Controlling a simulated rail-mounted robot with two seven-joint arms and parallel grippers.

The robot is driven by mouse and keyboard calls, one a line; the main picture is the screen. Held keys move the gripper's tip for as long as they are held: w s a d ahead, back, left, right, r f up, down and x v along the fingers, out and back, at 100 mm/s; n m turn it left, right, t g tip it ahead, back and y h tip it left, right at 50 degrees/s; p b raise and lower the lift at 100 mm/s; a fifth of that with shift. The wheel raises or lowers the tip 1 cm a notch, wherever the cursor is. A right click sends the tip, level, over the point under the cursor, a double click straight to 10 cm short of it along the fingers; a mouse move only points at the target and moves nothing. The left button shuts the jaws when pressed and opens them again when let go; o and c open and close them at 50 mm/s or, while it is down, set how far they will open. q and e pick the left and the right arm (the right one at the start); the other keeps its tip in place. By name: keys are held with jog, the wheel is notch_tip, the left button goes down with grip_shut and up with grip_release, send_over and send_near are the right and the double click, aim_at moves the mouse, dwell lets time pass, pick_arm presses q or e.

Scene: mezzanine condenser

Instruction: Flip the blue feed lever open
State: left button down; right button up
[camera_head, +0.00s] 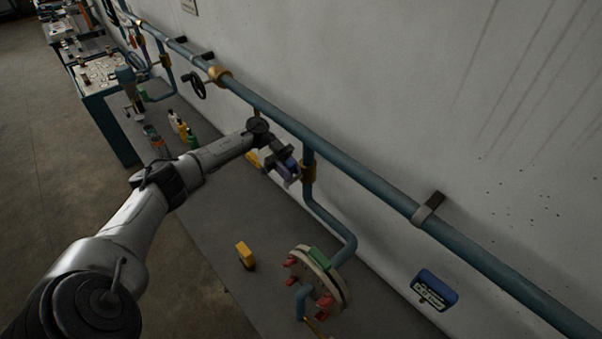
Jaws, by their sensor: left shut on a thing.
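My left arm reaches in from the left, and my left gripper (290,175) is at the brass valve (308,172) on the vertical blue pipe. The gripper is shut on a small blue-purple piece, the blue feed lever (287,165), on the left side of the valve. The fingers hide part of the lever, so its exact angle is hard to tell. My right gripper does not show.
A long blue pipe (370,188) runs along the wall, with a black handwheel (195,86) farther back. A round flange (322,282) with red bolts and a yellow block (245,254) are on the grey bench (205,235). Several bottles (182,128) stand behind the arm.

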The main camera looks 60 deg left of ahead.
pick_arm(q)
jog(key=shift+a+f+h+b, duration=0.1)
jog(key=shift+a+h+b, duration=0.45)
jog(key=shift+h, duration=0.05)
jog(key=shift+s+a+h+b, duration=0.1)
jog(key=shift+a+h+b, duration=0.35)
jog(key=shift+h+b, duration=0.2)
jog(key=shift+r, duration=0.2)
jog(key=c, duration=0.9)
grip_release()
jog(key=shift+a, duration=0.15)
